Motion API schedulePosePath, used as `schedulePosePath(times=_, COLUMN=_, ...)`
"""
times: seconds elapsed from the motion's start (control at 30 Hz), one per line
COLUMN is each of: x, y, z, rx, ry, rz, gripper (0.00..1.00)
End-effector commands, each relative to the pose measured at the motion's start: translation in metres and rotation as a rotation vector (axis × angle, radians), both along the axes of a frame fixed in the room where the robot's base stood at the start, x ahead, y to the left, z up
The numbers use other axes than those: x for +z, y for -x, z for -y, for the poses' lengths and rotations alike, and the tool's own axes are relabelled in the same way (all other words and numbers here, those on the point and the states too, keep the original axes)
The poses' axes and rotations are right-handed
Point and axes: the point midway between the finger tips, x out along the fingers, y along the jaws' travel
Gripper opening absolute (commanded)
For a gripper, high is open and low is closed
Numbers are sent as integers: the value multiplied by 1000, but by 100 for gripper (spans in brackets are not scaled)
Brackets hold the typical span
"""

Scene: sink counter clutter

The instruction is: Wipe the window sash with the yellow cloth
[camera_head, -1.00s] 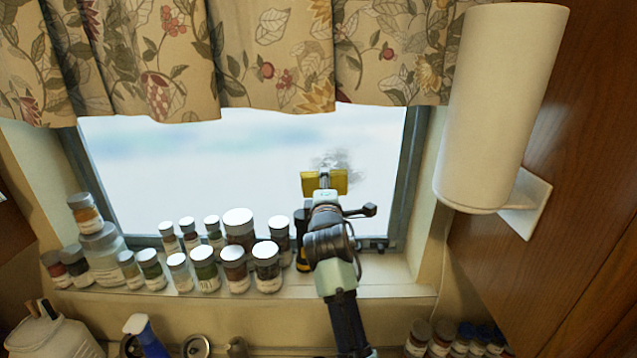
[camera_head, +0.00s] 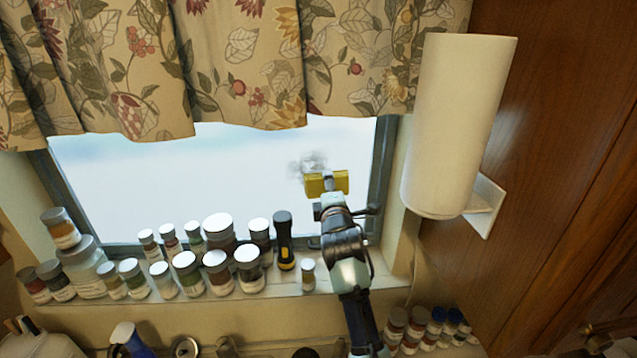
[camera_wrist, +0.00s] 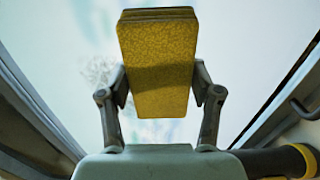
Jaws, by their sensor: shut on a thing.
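The yellow cloth (camera_head: 314,184), a folded thick pad, is held in my gripper (camera_head: 328,181) in front of the window pane (camera_head: 180,180). In the wrist view the cloth (camera_wrist: 157,60) sits upright between the two fingers of my gripper (camera_wrist: 158,88), which are shut on its sides. A grey smudge (camera_head: 309,163) marks the pane just above and left of the cloth; it also shows faintly in the wrist view (camera_wrist: 97,70). I cannot tell whether the cloth touches the glass. The dark window frame (camera_head: 381,160) is a little right of the cloth.
Several spice jars (camera_head: 216,268) crowd the sill left of my arm. A black and yellow flashlight (camera_head: 284,240) stands there, with a small jar (camera_head: 308,275) nearby. A floral curtain (camera_head: 240,70) hangs above. A paper towel roll (camera_head: 460,125) is mounted at right.

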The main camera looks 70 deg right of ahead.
Motion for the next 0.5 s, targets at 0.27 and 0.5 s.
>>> schedulePosePath(times=0.27, x=1, y=7, z=3, rx=0, ry=1, rz=0, gripper=36)
schedulePosePath(times=0.5, x=3, y=27, z=15, rx=-1, ry=0, rz=0, gripper=36)
